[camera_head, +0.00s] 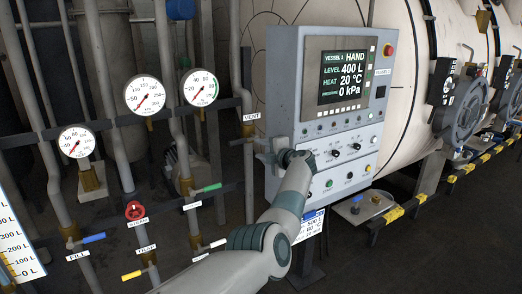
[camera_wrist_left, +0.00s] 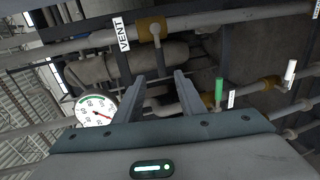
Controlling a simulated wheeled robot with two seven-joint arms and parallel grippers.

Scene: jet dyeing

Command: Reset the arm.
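My left arm (camera_head: 285,205) reaches up from the bottom in the head view. My left gripper (camera_head: 264,150) is in front of the left edge of the grey control panel (camera_head: 284,75), close to the VENT pipe. Whether it touches the panel cannot be told. In the left wrist view the gripper (camera_wrist_left: 160,76) has its two fingers apart with nothing held between them. The panel screen (camera_head: 342,77) reads VESSEL 1, HAND, 400 L, 20 °C, 0 kPa. My right gripper is not in view.
Pipes with three gauges (camera_head: 145,95), a red handwheel (camera_head: 135,210) and coloured valve levers stand at the left. The VENT label (camera_head: 251,117) is beside the panel. A large pale vessel (camera_head: 400,130) and a round door (camera_head: 467,108) are at the right. Dark floor is clear at lower right.

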